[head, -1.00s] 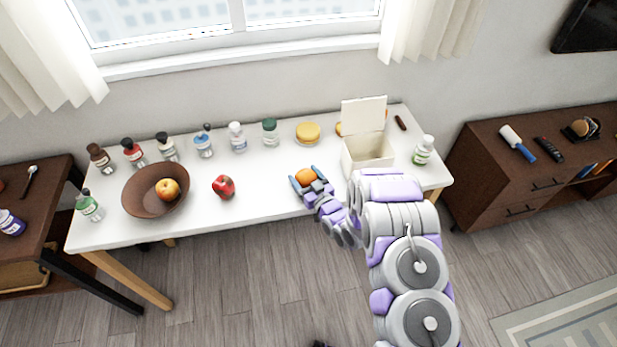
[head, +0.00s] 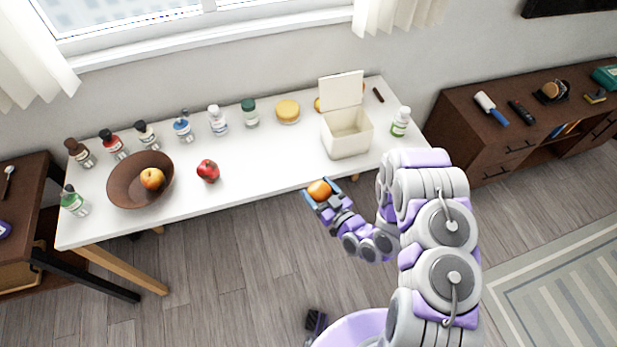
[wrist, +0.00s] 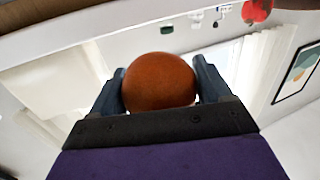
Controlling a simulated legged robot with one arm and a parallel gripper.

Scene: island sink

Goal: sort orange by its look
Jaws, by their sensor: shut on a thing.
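The orange (head: 319,190) is between the fingers of my gripper (head: 322,193), which is shut on it just off the front edge of the white table. In the wrist view the orange (wrist: 159,81) fills the space between both fingers of my gripper (wrist: 160,88). A brown bowl (head: 122,190) stands at the left of the table with a yellow-orange fruit (head: 152,179) in it. A white box (head: 346,138) with its lid up stands at the right; no contents show in its visible inside.
A red apple (head: 208,171) sits right of the bowl. Several bottles, a green-capped jar (head: 250,112) and a yellow round item (head: 287,111) line the back. A green-labelled bottle (head: 400,122) stands right of the box. The table's front middle is clear.

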